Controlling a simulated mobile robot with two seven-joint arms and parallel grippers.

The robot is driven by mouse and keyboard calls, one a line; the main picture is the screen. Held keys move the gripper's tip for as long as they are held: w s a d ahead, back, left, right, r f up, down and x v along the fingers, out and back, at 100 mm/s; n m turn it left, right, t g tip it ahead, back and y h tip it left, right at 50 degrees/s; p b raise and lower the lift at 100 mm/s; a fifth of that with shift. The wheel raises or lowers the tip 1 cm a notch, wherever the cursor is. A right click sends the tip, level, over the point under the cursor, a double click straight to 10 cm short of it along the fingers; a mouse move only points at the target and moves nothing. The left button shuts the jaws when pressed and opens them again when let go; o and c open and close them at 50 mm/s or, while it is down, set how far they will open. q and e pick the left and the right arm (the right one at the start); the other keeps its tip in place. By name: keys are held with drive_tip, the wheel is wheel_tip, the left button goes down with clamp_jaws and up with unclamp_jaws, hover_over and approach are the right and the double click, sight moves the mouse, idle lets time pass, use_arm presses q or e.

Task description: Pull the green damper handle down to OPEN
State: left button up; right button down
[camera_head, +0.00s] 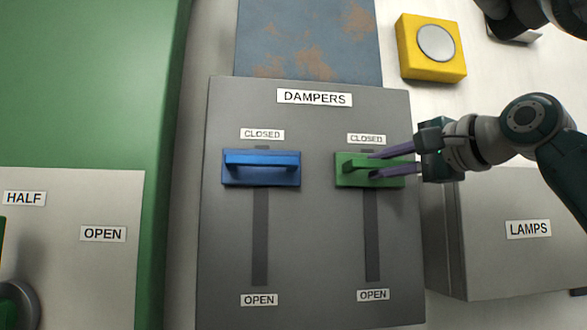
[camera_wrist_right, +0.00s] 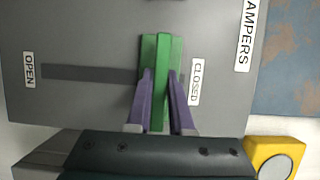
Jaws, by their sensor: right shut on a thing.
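The green damper handle (camera_head: 344,177) sits at the top of the right slot on the grey dampers panel (camera_head: 318,215), just under the CLOSED label (camera_head: 366,139). The OPEN label (camera_head: 373,295) is at the slot's bottom. My right gripper (camera_head: 374,164) comes in from the right, with its purple fingers on either side of the handle's bar. In the right wrist view the fingers are shut on the green handle (camera_wrist_right: 162,60), one on each side. My left gripper is not in view.
A blue damper handle (camera_head: 262,175) sits at the top of the left slot, by its own CLOSED label. A yellow box with a round button (camera_head: 436,43) is at upper right. The lamps box (camera_head: 500,265) stands out below my right arm. The slot below the green handle is clear.

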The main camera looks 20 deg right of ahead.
drive_tip(key=shift+f, duration=0.1)
drive_tip(key=shift+f+b, duration=4.7)
drive_tip(key=shift+f, duration=3.1)
drive_tip(key=shift+w, duration=0.1)
drive_tip(key=c, duration=1)
unclamp_jaws()
drive_tip(key=shift+o, duration=1)
drive_tip(key=shift+r, duration=0.1)
